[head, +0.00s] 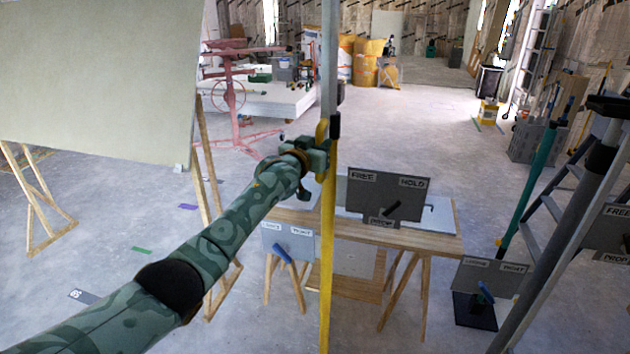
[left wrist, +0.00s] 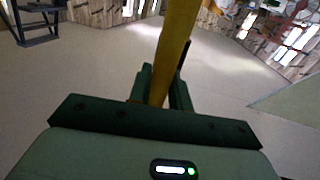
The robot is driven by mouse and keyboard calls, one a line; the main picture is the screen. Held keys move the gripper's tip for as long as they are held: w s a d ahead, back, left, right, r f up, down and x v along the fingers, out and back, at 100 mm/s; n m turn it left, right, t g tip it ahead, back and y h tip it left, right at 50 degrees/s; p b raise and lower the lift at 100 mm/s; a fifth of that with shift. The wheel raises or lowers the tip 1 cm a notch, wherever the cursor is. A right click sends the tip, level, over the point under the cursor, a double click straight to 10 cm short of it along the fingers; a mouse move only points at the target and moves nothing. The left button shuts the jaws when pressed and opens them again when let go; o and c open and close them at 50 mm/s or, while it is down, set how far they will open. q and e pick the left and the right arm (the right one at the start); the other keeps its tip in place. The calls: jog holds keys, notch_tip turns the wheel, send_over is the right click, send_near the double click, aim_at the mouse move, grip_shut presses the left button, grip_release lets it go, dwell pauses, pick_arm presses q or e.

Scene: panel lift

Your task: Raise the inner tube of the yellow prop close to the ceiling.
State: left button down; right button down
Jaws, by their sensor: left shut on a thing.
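The yellow prop (head: 327,260) stands nearly upright in the middle of the head view. Its thin grey inner tube (head: 329,60) rises out of the yellow part and leaves the top of the picture, so its upper end is hidden. A black piece (head: 335,126) sits near where the two tubes meet. My left gripper (head: 319,156) is shut on the yellow part just below that. In the left wrist view the yellow tube (left wrist: 178,45) passes between the fingers (left wrist: 163,90). The prop's foot is out of view. My right gripper is not in view.
A grey panel marked FREE, HOLD and PROP (head: 388,195) stands at a wooden trestle table (head: 400,236). Smaller LOOSE/TIGHT panels (head: 288,242) show nearby. A large pale board (head: 95,75) is at the left. A teal pole (head: 533,180) and ladder are at the right.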

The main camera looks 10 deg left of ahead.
pick_arm(q)
notch_tip(320, 180, up, 20)
jog(key=p, duration=1.3)
jog(key=shift+r, duration=0.25)
jog(key=shift+f, duration=0.1)
jog(key=c, duration=1.3)
grip_release()
jog(key=shift+c, duration=0.2)
jog(key=shift+f, duration=0.1)
jog(key=shift+f, duration=0.1)
jog(key=b+v, duration=0.3)
jog(key=v, duration=1.3)
jog(key=shift+s+a, duration=0.1)
jog(key=shift+a, duration=0.05)
